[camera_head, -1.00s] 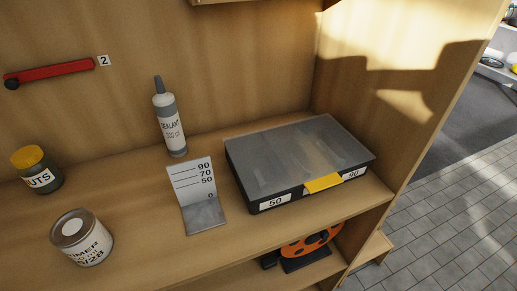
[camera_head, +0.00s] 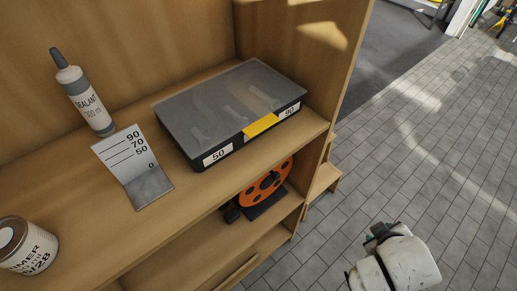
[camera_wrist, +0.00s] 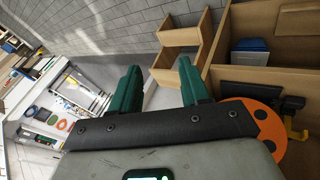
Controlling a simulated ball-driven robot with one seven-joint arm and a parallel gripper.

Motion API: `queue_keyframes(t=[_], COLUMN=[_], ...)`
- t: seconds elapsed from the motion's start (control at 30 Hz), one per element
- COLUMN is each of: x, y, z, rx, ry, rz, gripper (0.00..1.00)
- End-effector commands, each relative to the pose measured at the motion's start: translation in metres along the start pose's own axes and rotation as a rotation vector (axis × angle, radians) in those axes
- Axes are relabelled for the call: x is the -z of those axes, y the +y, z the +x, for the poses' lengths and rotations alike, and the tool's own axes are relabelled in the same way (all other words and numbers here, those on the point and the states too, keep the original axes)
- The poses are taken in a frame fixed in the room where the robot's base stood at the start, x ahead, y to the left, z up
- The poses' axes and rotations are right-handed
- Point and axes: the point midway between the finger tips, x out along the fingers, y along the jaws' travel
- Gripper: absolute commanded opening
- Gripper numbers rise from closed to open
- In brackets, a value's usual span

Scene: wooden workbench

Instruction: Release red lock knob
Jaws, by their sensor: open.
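No red lock knob shows in either view now. The red bar with a dark round end, seen earlier on the back panel beside the label 2, is out of the head view. My gripper (camera_wrist: 159,66) shows in the wrist view with its two green fingers spread apart and nothing between them. It is in front of the bench's lower part, with an orange holed disc (camera_wrist: 270,128) close to its right. In the head view, the same kind of orange disc (camera_head: 266,188) stands on the lower shelf. A white part of my arm shows at the bottom right.
A lidded grey case (camera_head: 217,105) with a yellow latch (camera_head: 261,125) sits on the bench top. A scale bracket (camera_head: 134,163), a sealant bottle (camera_head: 84,94) and a can (camera_head: 27,246) stand to its left. Paved floor (camera_head: 420,130) on the right is open.

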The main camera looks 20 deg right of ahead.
Motion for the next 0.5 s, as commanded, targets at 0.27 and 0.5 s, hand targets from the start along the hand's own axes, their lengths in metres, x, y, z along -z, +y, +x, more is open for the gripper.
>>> queue_keyframes(t=[0.27,0.5], x=[0.109,0.195], y=[0.08,0.017], z=[-0.046,-0.108], rx=[-0.706,-1.258], ry=[0.361,0.561], rz=[-0.656,-1.411], gripper=[0.46,0.46])
